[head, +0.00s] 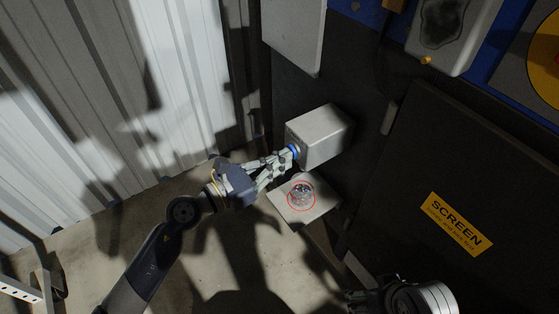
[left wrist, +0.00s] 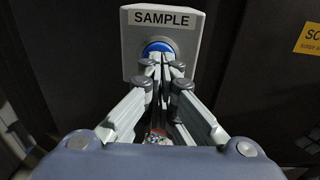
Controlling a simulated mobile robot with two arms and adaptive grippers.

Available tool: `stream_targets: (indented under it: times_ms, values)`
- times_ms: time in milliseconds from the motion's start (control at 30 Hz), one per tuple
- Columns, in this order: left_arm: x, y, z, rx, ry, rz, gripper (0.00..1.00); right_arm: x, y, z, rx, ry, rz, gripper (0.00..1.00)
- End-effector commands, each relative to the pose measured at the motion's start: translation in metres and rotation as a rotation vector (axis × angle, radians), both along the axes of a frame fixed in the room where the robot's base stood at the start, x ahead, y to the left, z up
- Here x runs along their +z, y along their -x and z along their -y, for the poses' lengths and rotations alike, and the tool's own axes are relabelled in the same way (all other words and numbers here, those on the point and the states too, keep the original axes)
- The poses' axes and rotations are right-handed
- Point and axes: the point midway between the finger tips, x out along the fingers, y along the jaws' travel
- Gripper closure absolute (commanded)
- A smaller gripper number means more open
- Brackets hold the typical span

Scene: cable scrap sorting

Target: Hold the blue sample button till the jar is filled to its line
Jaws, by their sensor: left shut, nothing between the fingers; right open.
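The blue sample button (head: 294,150) is on the front of a grey box (head: 325,136). In the left wrist view the button (left wrist: 157,47) sits under a SAMPLE label. My left gripper (head: 288,156) is shut and empty, its fingertips at the button and seeming to touch it. How far the button is pressed cannot be told. The clear jar (head: 301,196) stands on a small shelf (head: 322,206) below the box. It has a red line around it and holds grey and reddish bits; their exact level is unclear. My right gripper (head: 362,297) is open at the bottom edge, mostly cut off.
A dark panel with a yellow SCREEN sign (head: 455,224) stands to the right. A corrugated metal wall (head: 120,90) is at the left. A grey panel (head: 294,35) hangs above the box. Concrete floor (head: 205,270) lies open around my left arm.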

Motion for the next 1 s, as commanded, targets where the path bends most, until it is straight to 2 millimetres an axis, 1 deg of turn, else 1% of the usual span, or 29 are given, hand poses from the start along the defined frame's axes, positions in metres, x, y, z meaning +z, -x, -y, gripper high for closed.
stream_targets:
  times_ms: [100,200,833,1000]
  values:
    - [0.003,-0.007,0.01,-0.002,0.0,0.001,1.0,0.005,0.0,0.0,0.0,0.0,0.0,0.29]
    - [0.001,-0.01,0.014,0.0,-0.001,0.001,1.0,0.005,0.0,0.0,0.0,0.0,0.0,0.29]
    - [0.002,-0.01,0.013,0.001,0.003,0.003,1.0,0.004,0.0,0.0,0.0,0.0,0.001,0.29]
    - [0.0,-0.014,0.005,0.0,0.001,0.003,1.0,-0.001,-0.001,0.0,0.0,0.0,0.004,0.29]
